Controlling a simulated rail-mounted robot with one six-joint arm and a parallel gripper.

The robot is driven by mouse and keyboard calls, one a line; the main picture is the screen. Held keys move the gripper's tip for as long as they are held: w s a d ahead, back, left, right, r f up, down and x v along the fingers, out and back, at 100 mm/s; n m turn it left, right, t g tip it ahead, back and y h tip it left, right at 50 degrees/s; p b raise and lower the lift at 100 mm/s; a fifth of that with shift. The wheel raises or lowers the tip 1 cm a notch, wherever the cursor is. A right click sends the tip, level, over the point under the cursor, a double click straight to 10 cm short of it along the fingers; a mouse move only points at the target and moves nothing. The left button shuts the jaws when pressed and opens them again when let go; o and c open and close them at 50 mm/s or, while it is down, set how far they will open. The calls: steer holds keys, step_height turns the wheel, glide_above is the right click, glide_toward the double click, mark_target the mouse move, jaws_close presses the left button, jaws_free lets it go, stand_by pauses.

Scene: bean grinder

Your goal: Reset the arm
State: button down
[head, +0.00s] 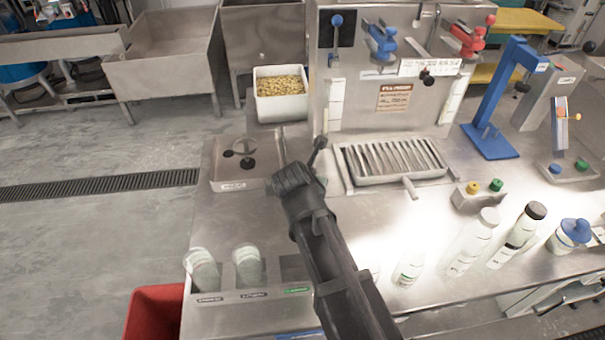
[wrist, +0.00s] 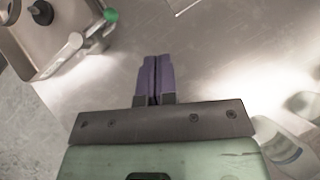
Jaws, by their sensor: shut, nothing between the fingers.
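My gripper (wrist: 154,80) shows in the wrist view with its two purple fingers pressed together and nothing between them. It is over bare steel counter. In the head view my dark arm reaches up from the bottom centre, and its wrist end hides the gripper's fingers. The arm's end is just right of the square steel tray (head: 232,178) with a black knob, which also shows at the upper left of the wrist view (wrist: 68,58).
A steel machine (head: 365,95) with a slotted grate (head: 395,158) stands behind. A white bin (head: 282,108) of beans is back left. Cups (head: 202,270) sit in a front holder. Several bottles (head: 520,228) stand right. A two-button box (head: 478,196) is near them. The counter between is mostly clear.

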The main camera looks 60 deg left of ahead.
steer(key=shift+s+d+r+p, duration=0.15)
steer(key=shift+d+r+p, duration=0.15)
steer(key=shift+d+r, duration=0.55)
steer(key=shift+a, duration=0.1)
